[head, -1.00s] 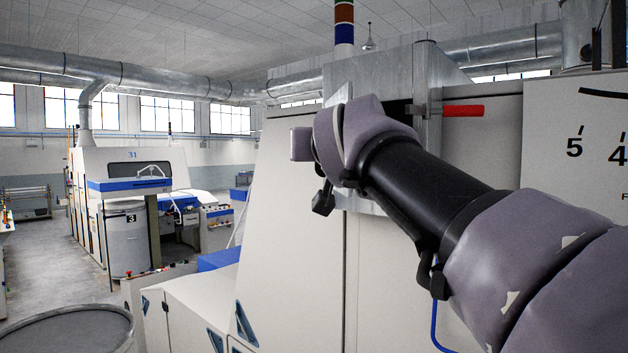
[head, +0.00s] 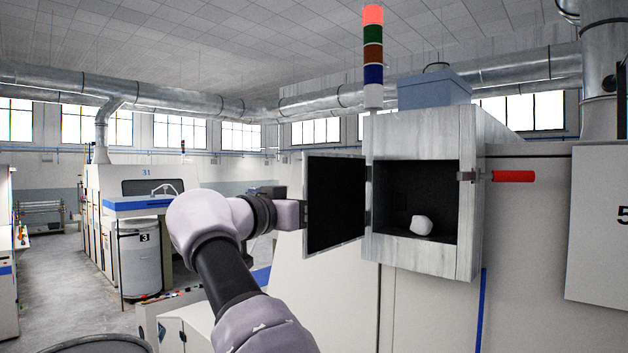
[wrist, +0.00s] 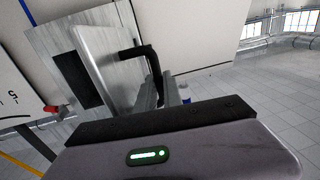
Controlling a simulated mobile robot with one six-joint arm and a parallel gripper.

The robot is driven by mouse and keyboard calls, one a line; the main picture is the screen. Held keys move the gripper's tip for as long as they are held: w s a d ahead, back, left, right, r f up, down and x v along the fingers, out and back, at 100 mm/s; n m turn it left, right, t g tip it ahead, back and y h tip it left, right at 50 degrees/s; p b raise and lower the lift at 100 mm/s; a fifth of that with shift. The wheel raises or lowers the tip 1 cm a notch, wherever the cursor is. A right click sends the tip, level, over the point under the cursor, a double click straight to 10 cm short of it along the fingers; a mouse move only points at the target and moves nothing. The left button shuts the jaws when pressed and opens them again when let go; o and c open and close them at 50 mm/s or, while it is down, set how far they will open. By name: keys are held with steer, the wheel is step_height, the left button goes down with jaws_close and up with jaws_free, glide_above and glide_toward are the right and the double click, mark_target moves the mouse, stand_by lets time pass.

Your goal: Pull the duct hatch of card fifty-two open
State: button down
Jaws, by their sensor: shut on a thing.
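The duct hatch (head: 334,205) is a square door hinged on the left of the grey metal duct box (head: 425,257). It stands swung wide open, its dark inner face towards the head camera. The opening is dark, with a white lump (head: 421,225) inside. In the wrist view the hatch (wrist: 98,55) shows its pale outer face with a black bar handle (wrist: 140,52). My gripper (wrist: 160,92) is shut on this handle. In the head view my gripper is mostly hidden behind the hatch's outer side.
A red lever (head: 513,176) on a latch sticks out at the box's right side. A signal tower (head: 373,60) with a lit red top rises behind the box. Another carding machine (head: 150,205) and a can (head: 140,262) stand to the left, with open floor nearby.

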steer(key=shift+w+a+r+m+h+p, duration=0.15)
steer(key=shift+w+m+h+p, duration=0.2)
steer(key=shift+p, duration=0.45)
steer(key=c, duration=1.8)
jaws_free()
steer(key=shift+w+d, duration=0.15)
steer(key=shift+d, duration=0.2)
steer(key=b+v, duration=0.1)
steer(key=v, duration=0.5)
steer(key=b+v, duration=0.1)
steer(key=v, duration=0.4)
steer(key=b+v, duration=0.1)
steer(key=v, duration=0.5)
steer(key=shift+a+r, duration=0.15)
steer(key=shift+a, duration=0.15)
